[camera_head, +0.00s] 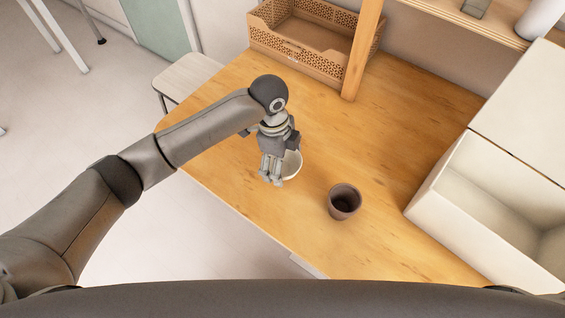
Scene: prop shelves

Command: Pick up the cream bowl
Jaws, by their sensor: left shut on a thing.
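The cream bowl (293,165) is at my left gripper (271,179), over the wooden table near its front edge. The gripper points down and is shut on the bowl. The gripper's fingers hide the left part of the bowl, and only its right side and part of its inside show. I cannot tell whether the bowl touches the table or hangs just above it. My right gripper is not in view.
A dark brown cup (344,202) stands on the table (405,125) to the right of the bowl. A brown perforated crate (290,55) is at the back, beside a wooden post (362,50). A white open box (440,190) stands at the right. A stool (190,75) is beyond the table's left edge.

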